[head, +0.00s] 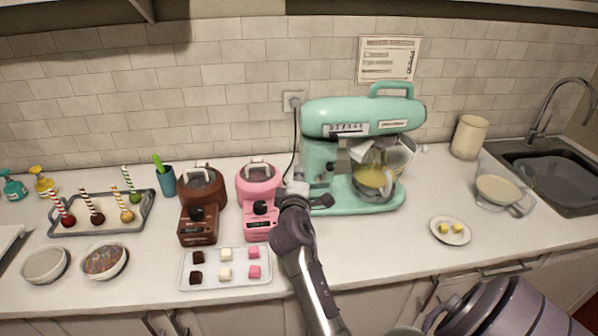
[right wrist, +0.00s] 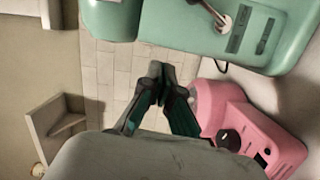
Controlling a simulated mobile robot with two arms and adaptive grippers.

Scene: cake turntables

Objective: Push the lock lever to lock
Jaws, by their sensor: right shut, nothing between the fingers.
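The mint-green stand mixer (head: 362,117) stands on the counter against the tiled wall, with a bowl of yellow contents under its head. In the right wrist view the mixer's side (right wrist: 255,38) fills the upper right, and a small lever with a round pale end (right wrist: 222,20) shows on it; I take this to be the lock lever. In the head view I cannot make the lever out clearly. My right gripper (head: 297,187) is just left of the mixer's base. In the right wrist view its fingertips (right wrist: 160,72) are together and empty, apart from the lever. My left gripper is out of view.
A pink machine (head: 259,186) stands close left of my right gripper, with a brown one (head: 201,203) beyond it. A tray of small cubes (head: 226,283) lies in front. A small plate (head: 450,231) is right of the mixer, with clear counter around it.

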